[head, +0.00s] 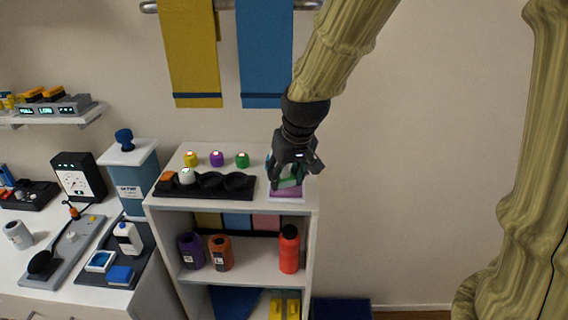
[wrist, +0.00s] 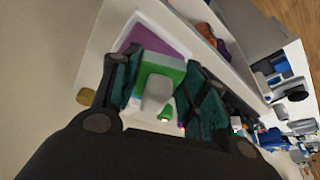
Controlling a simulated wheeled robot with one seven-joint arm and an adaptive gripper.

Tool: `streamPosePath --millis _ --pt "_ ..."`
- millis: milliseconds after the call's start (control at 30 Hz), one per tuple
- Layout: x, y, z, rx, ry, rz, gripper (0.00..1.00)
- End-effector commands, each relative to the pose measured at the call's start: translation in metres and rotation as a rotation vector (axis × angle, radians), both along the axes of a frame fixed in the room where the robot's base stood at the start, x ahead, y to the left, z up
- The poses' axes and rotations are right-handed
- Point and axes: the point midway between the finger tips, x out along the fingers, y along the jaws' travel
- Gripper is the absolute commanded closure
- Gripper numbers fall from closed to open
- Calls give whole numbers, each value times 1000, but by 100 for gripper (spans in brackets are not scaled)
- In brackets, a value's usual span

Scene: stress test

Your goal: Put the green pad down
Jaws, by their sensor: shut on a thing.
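My gripper (head: 289,176) is over the right end of the shelf unit's top. Its dark teal fingers (wrist: 163,88) are shut on the green pad (wrist: 166,66), which has a pale grey part on its near side. In the head view only a little green shows between the fingers. Just beyond the pad is a purple surface with a white rim (wrist: 184,45), like a small tray. It also shows in the head view (head: 287,197), directly below the gripper. I cannot tell whether the pad touches it.
A black holder (head: 208,189) with round wells stands left of the gripper. Yellow, purple (head: 217,158) and green (head: 242,159) round items sit behind it. Bottles, including a red one (head: 289,250), stand on the shelf below. Yellow and blue (head: 266,50) towels hang above.

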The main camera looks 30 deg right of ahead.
Motion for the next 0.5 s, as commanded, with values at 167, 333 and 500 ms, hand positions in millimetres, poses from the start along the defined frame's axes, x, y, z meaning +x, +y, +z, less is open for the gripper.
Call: streamPosePath --millis 167,333,500 --pt "24 -26 0 3 2 -2 86" --pt "47 -52 -4 2 2 0 86" --pt "70 -76 -6 2 1 1 86"
